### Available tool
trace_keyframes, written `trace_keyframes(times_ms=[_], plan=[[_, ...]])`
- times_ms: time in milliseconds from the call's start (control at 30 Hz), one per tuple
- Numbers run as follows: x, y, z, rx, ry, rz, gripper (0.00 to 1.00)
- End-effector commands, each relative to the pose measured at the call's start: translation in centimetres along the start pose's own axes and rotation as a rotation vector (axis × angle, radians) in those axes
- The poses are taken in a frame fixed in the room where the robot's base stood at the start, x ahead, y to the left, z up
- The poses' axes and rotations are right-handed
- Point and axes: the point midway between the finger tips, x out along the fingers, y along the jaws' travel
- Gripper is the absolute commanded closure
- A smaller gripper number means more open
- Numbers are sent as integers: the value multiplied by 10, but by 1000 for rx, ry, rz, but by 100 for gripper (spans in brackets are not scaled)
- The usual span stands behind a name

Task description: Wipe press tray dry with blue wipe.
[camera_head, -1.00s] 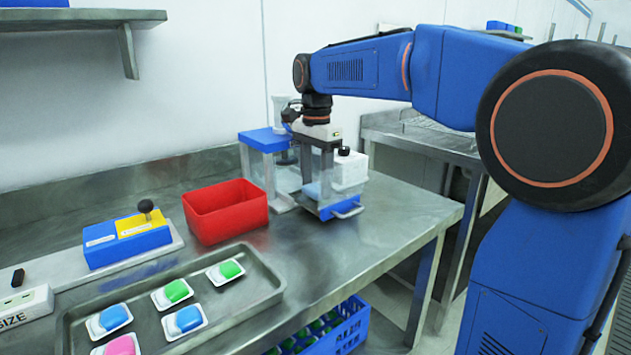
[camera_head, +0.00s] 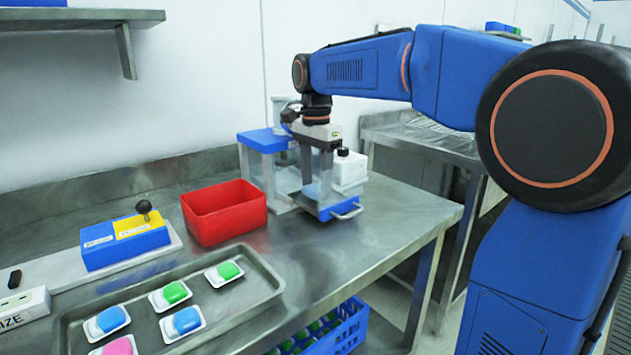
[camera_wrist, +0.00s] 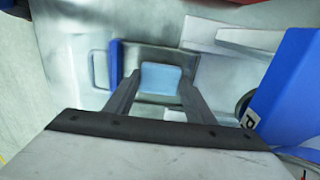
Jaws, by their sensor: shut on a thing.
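The press tray (camera_head: 341,212) is a drawer with a blue front and a handle, pulled out at the foot of the press (camera_head: 262,142). In the wrist view its grey metal floor (camera_wrist: 150,52) shows behind the blue front (camera_wrist: 115,62). My gripper (camera_head: 316,190) points down over the tray. In the wrist view, its fingers (camera_wrist: 160,92) are shut on the blue wipe (camera_wrist: 161,77), a light blue pad against the tray floor. I cannot tell whether it touches the floor. The fingers hide part of the tray.
A red bin (camera_head: 224,212) is left of the press. A metal tray (camera_head: 262,275) with several coloured packs lies in front. The bench right of the press tray is clear.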

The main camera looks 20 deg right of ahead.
Motion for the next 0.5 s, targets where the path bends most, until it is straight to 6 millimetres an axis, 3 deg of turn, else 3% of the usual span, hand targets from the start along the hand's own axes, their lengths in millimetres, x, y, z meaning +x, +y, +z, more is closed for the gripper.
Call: trace_keyframes(times_ms=[33,500], plan=[[0,-13,-12,16,13,-21,69],[-6,-6,-18,17,12,-21,69]])
